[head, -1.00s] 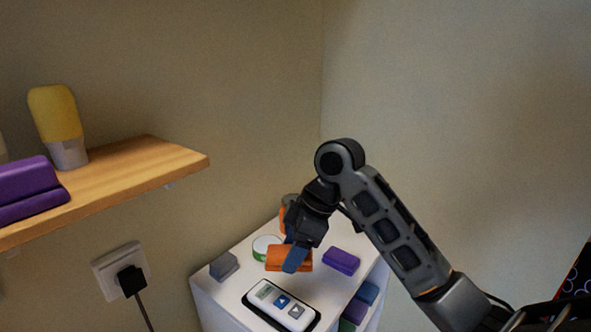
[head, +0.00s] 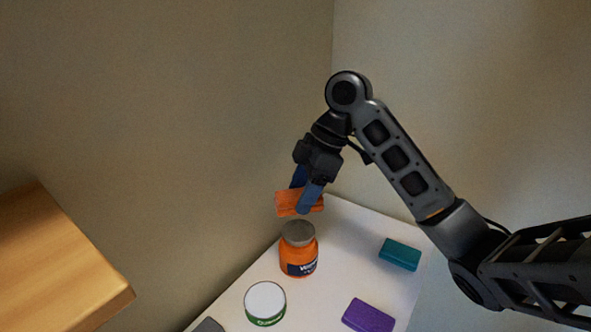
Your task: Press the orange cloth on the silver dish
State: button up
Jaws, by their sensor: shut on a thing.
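My gripper (head: 305,205) is shut on the orange cloth (head: 287,203), a folded flat piece, and holds it up in the air. The blue fingers cover part of it. In the picture the cloth is just above an orange jar (head: 299,258) with a round grey lid (head: 298,233) and a dark label. The cloth looks apart from the lid; the depth between them is hard to tell. I cannot make out a separate silver dish in this view.
The jar stands on a white cabinet top (head: 345,255) against the wall. A green tin with a white lid (head: 265,302), a purple block (head: 368,316) and a teal block (head: 400,254) also lie there. A wooden shelf (head: 65,265) juts out at left.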

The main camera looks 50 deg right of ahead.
aim_at(296, 230)
jog(key=shift+w+d+f, duration=0.15)
jog(key=shift+w+d, duration=0.1)
jog(key=shift+f+b, duration=2.5)
jog(key=shift+f, duration=0.35)
jog(key=shift+f+b, duration=0.9)
jog(key=shift+f, duration=0.1)
dwell(0.3)
jog(key=shift+r, duration=0.1)
notch_tip(296, 230, up, 7)
jog(key=p, duration=0.6)
jog(key=shift+p, duration=0.35)
jog(key=shift+c, duration=0.6)
